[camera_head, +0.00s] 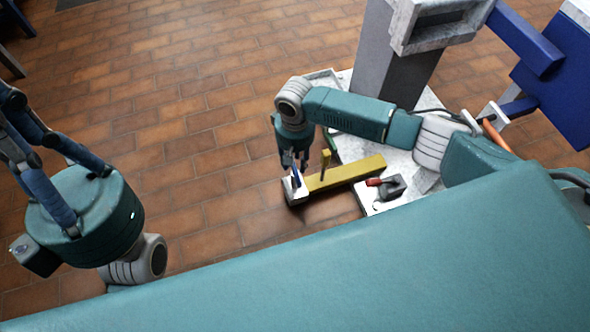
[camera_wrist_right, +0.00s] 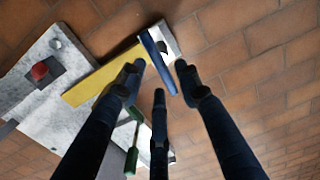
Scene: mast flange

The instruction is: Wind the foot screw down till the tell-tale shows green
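My right gripper (camera_head: 293,165) points down over the white-and-grey end block (camera_head: 295,190) of a yellow beam (camera_head: 350,172). In the right wrist view its three fingers (camera_wrist_right: 159,80) are spread, with nothing clamped between them. A blue bar (camera_wrist_right: 157,62), perhaps the foot screw's handle, lies across the end block in that view, between the outer fingertips; contact is unclear. A red piece (camera_wrist_right: 40,70) sits on a dark grey block; I cannot tell whether it is the tell-tale. My left gripper (camera_head: 25,140) is at the far left, empty, fingers apart, tips partly cut off.
A grey mast (camera_head: 395,50) rises from the pale speckled base (camera_head: 430,105). A green rod (camera_wrist_right: 132,150) shows under the fingers. Blue panels (camera_head: 555,90) stand at right. The brick floor (camera_head: 170,110) at left is clear.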

